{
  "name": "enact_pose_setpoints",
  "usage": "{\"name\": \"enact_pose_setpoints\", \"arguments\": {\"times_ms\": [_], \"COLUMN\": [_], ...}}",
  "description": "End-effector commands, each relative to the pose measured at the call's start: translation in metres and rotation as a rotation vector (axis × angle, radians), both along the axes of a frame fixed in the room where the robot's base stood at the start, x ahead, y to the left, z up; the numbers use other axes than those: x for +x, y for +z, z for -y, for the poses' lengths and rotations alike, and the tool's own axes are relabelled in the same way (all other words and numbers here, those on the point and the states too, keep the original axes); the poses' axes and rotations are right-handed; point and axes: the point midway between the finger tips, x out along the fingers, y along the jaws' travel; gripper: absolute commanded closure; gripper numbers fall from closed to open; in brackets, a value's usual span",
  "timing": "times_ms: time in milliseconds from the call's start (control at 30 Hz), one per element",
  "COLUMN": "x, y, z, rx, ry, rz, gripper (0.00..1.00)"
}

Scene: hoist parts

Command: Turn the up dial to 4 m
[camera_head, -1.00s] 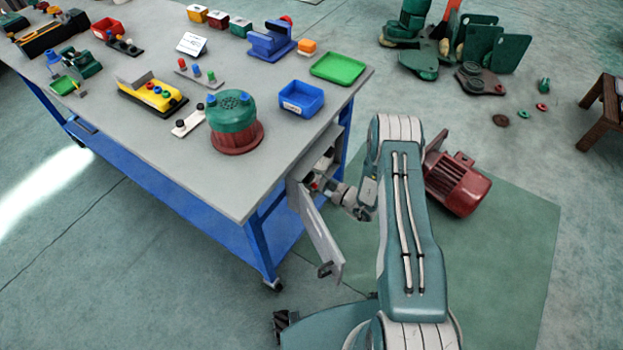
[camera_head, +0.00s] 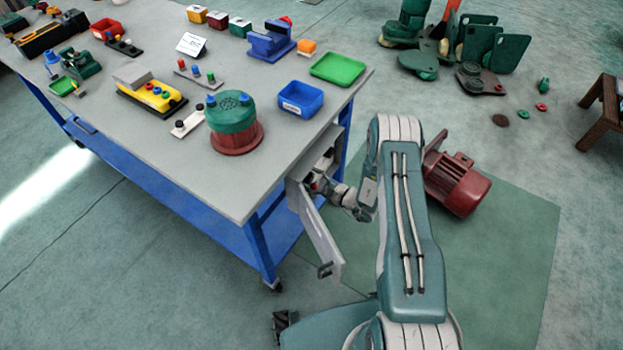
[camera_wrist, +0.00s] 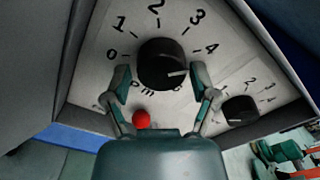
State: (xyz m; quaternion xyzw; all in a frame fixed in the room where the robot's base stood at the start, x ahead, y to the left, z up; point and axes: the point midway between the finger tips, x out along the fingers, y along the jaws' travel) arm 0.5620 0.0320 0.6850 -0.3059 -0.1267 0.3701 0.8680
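The large black dial (camera_wrist: 162,60) shows in the wrist view on a pale panel with marks 0 to 4 around it. Its white pointer line is on the right side of the knob, a little below the 4 mark. The lettering under the dial is partly hidden, so I cannot read all of it. My gripper (camera_wrist: 160,72) is open, with one finger on each side of the dial's lower half. Small gaps seem to show between fingers and knob; contact is unclear. In the head view, my gripper's end is at the open box under the table, its fingertips hidden.
A second black dial (camera_wrist: 240,110) is to the right on the same panel. A red button (camera_wrist: 141,119) sits below the large dial. An open door (camera_head: 321,240) hangs from the box beside my wrist. A red motor (camera_head: 458,184) lies right of my arm.

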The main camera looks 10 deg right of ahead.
Motion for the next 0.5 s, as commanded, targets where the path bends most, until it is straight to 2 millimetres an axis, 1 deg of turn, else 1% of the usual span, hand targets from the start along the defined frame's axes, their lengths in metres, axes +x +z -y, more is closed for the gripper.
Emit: {"name": "enact_pose_setpoints", "arguments": {"times_ms": [367,500], "x": [-0.0005,-0.0064], "y": [0.0019,0.0018], "z": [0.0,0.007], "rx": [0.003,0.003], "ry": [0.002,0.0], "rz": [0.004,0.003], "gripper": [0.08,0.08]}}
